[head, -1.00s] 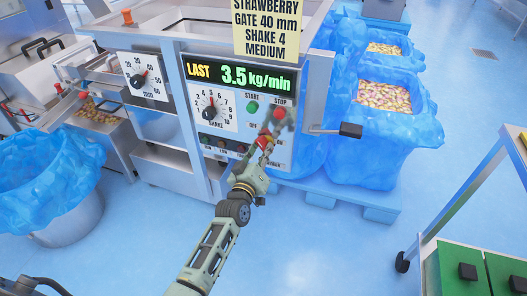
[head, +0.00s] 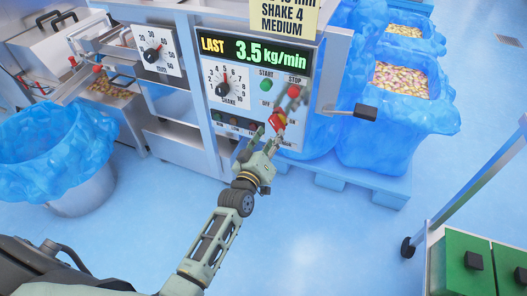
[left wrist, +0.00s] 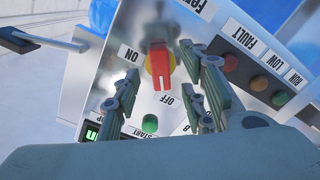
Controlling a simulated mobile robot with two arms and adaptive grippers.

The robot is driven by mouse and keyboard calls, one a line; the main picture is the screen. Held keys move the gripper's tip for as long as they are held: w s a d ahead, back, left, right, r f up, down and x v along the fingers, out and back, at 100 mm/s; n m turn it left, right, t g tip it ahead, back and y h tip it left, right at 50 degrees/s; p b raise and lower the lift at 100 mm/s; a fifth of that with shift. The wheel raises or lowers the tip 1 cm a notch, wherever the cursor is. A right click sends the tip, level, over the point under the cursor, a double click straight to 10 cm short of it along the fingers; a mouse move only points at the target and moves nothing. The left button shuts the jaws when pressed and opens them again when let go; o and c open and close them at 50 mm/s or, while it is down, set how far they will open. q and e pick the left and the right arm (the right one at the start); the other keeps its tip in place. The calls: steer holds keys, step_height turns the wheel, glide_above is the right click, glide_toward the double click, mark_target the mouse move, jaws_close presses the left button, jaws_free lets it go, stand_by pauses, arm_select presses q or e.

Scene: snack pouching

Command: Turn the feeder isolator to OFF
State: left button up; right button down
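The feeder isolator (head: 279,121) is a red handle on a yellow base, low on the right of the control panel. My left gripper (head: 268,133) is just in front of the isolator. In the left wrist view the gripper (left wrist: 163,95) is open, with one finger on each side of the handle and visible gaps between. My right gripper is not in view.
The panel also carries a green START button (head: 266,85), a red STOP button (head: 294,92) and a SHAKE dial (head: 225,88). A black-ended lever (head: 365,111) sticks out right of the panel. Blue-lined bins (head: 397,120) stand behind; a blue-lined tub (head: 85,200) stands left.

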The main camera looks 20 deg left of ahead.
arm_select(q)
steer(key=s, duration=0.8)
steer(key=shift+a, duration=0.15)
steer(key=shift+w, duration=0.1)
